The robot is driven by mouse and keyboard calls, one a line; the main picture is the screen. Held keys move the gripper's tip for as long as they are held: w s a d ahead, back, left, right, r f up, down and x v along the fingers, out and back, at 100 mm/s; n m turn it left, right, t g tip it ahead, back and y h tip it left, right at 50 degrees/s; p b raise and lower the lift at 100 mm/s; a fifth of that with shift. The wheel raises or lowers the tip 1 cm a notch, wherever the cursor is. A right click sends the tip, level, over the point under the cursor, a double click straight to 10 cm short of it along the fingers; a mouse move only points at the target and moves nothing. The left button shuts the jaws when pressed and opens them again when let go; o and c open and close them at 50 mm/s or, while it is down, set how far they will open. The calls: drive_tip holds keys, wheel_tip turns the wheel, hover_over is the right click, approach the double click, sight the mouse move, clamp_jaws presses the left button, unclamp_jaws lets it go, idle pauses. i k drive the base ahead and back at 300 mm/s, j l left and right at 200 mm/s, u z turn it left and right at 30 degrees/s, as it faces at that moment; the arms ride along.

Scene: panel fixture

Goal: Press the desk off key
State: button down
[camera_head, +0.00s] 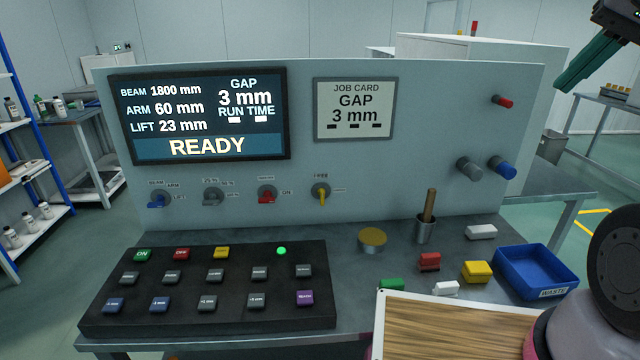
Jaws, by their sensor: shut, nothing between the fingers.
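The desk off key is a red key (181,254) in the back row of the black keypad (205,328), on the desk at the left. Its small label seems to read OFF. A green key (142,255) marked ON is to its left and a yellow key (222,253) to its right. My gripper (566,84), with teal fingers, is at the top right, partly cut off by the picture edge. It is shut and empty, far from the keypad.
A lit green lamp (281,251) is on the keypad. The upright panel (400,185) has a screen (196,116) reading READY, a job card (355,108), knobs and switches. A stick in a metal cup (425,230), coloured blocks, a blue bin (536,271) and a wooden board (450,330) are at right.

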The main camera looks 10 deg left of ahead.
sight(181, 253)
drive_tip(key=u, duration=1.75)
